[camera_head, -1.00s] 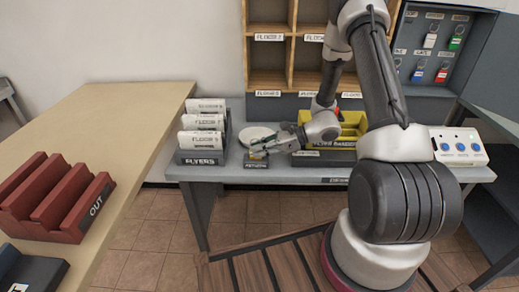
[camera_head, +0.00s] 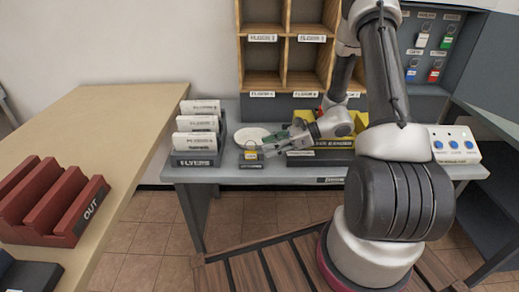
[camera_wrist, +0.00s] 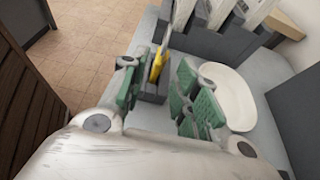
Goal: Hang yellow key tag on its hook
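The yellow key tag (camera_head: 251,155) is upright in a small dark holder (camera_head: 250,164) near the front edge of the grey table. In the wrist view the yellow tag (camera_wrist: 157,66) shows ahead of and between my fingertips, with a metal part above it. My gripper (camera_head: 266,150) is just right of the tag in the head view. In the wrist view my gripper (camera_wrist: 160,92) has its green-padded fingers spread, with nothing held between them. The open key cabinet (camera_head: 446,78) at the back right holds white, green, blue and red tags. My arm hides part of it.
A white dish (camera_head: 250,136) lies behind the holder. The flyers rack (camera_head: 195,160) stands at its left. A yellow bin (camera_head: 325,143) is at the right, beside my forearm. A white box with blue buttons (camera_head: 455,145) stands farther right. Wooden pigeonholes (camera_head: 288,80) rise behind.

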